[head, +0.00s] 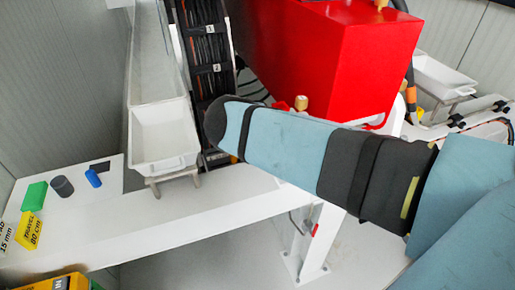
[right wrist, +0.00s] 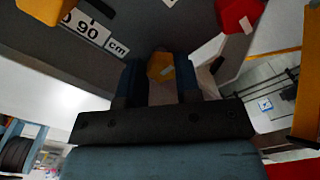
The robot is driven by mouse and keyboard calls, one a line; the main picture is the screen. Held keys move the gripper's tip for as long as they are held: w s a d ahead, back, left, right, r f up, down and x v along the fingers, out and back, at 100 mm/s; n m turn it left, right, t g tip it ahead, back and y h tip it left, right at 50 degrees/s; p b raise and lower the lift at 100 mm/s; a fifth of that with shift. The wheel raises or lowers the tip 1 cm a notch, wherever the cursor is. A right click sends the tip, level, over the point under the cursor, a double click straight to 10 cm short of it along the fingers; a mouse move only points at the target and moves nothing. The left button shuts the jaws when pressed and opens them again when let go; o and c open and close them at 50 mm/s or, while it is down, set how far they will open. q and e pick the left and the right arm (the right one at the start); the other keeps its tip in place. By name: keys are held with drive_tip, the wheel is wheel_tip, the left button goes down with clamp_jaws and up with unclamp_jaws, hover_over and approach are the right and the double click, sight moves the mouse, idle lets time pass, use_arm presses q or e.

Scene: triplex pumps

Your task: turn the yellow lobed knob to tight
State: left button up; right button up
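A yellow lobed knob (right wrist: 160,67) with a pale mark sits on a grey surface in the right wrist view. My right gripper (right wrist: 160,78) has its two dark fingers on either side of the knob, and the knob fills the gap between them. The fingers look closed against its sides. In the head view my right arm crosses from the right to the middle, and its gripper end is hidden. Small yellowish knobs show by the red housing (head: 376,65); I cannot tell which one is held. My left gripper is not in view.
A white bin (head: 163,137) and a white bench (head: 150,222) with a green block (head: 34,196) stand on the left.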

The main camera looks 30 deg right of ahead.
drive_tip(key=c, duration=0.4)
